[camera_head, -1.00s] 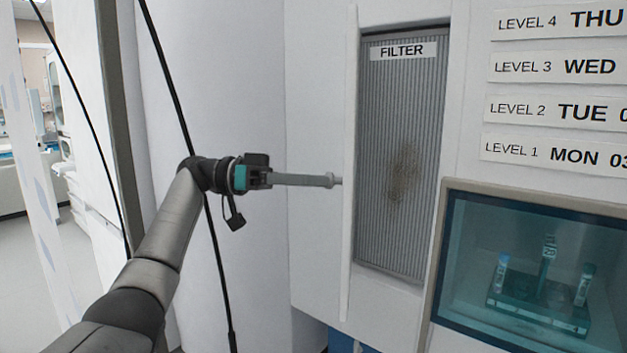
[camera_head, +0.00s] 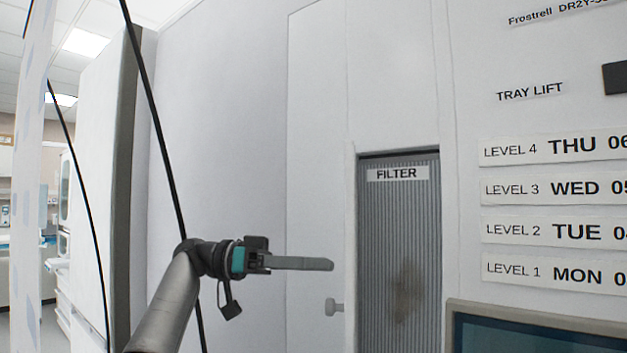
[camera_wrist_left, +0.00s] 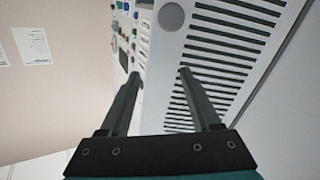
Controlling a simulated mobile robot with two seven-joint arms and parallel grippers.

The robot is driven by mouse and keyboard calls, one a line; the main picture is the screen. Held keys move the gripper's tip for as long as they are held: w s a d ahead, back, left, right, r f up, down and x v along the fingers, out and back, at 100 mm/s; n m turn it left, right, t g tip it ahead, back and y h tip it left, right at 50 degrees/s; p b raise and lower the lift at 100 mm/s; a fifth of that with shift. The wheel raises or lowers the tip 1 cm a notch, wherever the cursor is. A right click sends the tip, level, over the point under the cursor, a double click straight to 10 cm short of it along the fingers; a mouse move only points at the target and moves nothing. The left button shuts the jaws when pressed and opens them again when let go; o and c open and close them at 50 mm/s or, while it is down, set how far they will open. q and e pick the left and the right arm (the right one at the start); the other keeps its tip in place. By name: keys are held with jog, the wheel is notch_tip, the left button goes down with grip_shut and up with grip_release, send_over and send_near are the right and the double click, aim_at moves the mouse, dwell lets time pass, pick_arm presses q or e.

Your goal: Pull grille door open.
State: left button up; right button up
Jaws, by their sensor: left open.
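The grille door (camera_head: 350,235) stands swung out, nearly edge-on in the head view, at the left side of the filter opening. Its round grey knob (camera_head: 334,307) sticks out to the left from its face. In the left wrist view the door's slotted white face (camera_wrist_left: 225,62) fills the upper right, with the knob (camera_wrist_left: 172,17) at the top. My left gripper (camera_head: 331,264) is open and empty, level, with its fingertips above the knob and apart from it. In the left wrist view the left gripper (camera_wrist_left: 159,75) shows both fingers spread. My right gripper is not in view.
Behind the door is the grey pleated filter (camera_head: 398,240) with a brown stain and a FILTER label (camera_head: 397,173). Level labels (camera_head: 555,190) and a dark window (camera_head: 540,335) lie to the right. Black cables hang at the left. The white wall left of the door is bare.

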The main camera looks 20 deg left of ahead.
pick_arm(q)
notch_tip(320, 180, up, 13)
jog(key=p, duration=0.3)
jog(key=shift+r+p, duration=0.15)
jog(key=shift+p, duration=0.15)
jog(key=shift+c, duration=0.4)
